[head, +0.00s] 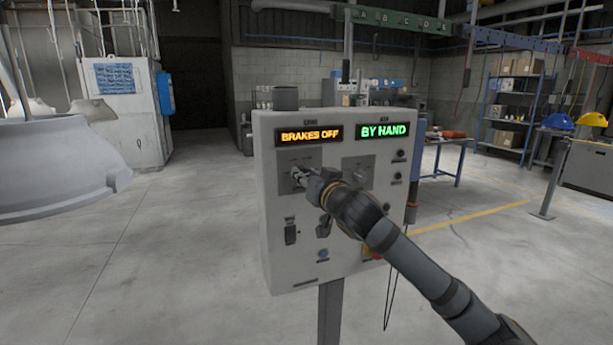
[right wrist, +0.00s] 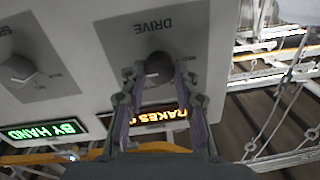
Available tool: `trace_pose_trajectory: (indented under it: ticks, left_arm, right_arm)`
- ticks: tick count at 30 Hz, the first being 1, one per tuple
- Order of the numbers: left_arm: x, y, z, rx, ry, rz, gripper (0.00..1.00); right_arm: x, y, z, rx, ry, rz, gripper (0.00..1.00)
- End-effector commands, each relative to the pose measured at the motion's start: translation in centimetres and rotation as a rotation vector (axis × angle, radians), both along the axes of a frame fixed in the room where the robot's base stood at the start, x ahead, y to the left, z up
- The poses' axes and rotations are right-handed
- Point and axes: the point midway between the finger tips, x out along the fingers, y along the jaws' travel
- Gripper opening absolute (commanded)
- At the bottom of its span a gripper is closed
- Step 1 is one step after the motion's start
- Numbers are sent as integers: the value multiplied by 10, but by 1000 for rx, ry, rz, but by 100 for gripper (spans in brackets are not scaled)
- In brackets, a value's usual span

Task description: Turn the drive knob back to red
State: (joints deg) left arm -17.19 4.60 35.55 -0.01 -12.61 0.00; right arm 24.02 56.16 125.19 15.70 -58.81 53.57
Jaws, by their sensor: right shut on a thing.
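The grey control box (head: 285,230) stands on a post in the head view. Its left display (head: 309,135) reads BRAKES OFF in orange. The drive knob (right wrist: 155,66) sits on a grey plate below the DRIVE label in the right wrist view, which is upside down. My right gripper (head: 297,175) is at the box's left plate, its fingers shut on either side of the drive knob. The fingers hide most of the knob in the head view. I cannot tell which colour the knob points at. My left gripper is not in view.
A second knob (right wrist: 19,68) sits beside the drive plate, and a green display (head: 382,131) reads BY HAND. Switches and buttons lie lower on the box. A large grey curved hood (head: 50,165) hangs at the left. The floor around the post is clear.

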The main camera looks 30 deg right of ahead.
Motion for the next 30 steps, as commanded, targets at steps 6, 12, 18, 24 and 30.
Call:
trace_pose_trajectory:
  ticks: [6,12,18,24,30]
  left_arm:
    - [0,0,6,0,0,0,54]
    - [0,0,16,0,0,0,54]
    - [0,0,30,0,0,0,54]
    - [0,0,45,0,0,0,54]
    - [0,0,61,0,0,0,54]
  right_arm:
    - [0,0,2,-73,18,0,0]
    - [0,1,3,-218,53,-1,0]
    - [0,1,4,-401,97,1,0]
    - [0,2,5,-585,142,1,0]
    - [1,2,5,-771,186,1,0]
